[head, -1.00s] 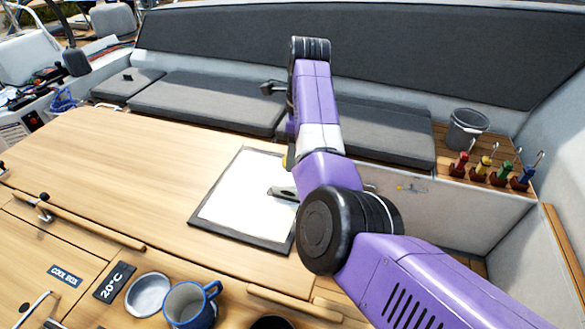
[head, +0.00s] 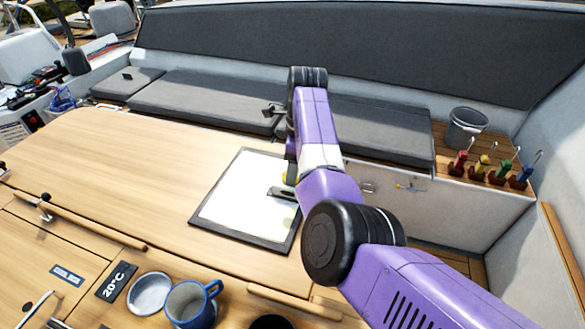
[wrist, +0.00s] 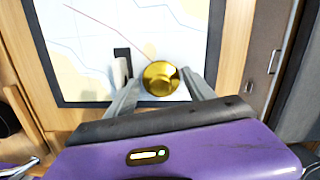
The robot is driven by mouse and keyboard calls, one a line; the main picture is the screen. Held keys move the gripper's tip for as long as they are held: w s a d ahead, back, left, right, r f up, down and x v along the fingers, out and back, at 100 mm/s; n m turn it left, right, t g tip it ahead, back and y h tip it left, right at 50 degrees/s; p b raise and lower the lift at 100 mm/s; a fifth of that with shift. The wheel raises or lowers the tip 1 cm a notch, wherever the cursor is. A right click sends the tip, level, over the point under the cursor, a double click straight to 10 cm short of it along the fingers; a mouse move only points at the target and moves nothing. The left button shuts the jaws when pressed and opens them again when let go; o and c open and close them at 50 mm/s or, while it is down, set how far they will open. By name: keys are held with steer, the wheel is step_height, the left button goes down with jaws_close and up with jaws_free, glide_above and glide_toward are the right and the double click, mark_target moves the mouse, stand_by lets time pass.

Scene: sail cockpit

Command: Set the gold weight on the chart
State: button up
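The gold weight (wrist: 160,77) is a round, shiny brass-like piece with a knob on top. In the wrist view it sits between my fingers, over the near part of the chart (wrist: 90,45). The chart lies flat in a dark frame on the table (head: 235,205). My gripper (wrist: 157,80) is low over the chart, its fingers spread wider than the weight, with a gap on the left side. Whether the right finger touches it is unclear.
The wooden table (head: 110,165) is clear left of the chart. A blue mug (head: 190,302), a metal bowl (head: 150,294) and a 20°C sign (head: 116,282) are at the near edge. A grey bucket (head: 466,128) and coloured-handled tools (head: 480,168) stand at right.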

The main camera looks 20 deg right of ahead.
steer(key=shift+r, duration=0.1)
step_height(320, 180, up, 12)
steer(key=d, duration=0.1)
steer(key=shift+s+d, duration=0.15)
steer(key=shift+s, duration=0.15)
stand_by(0.6)
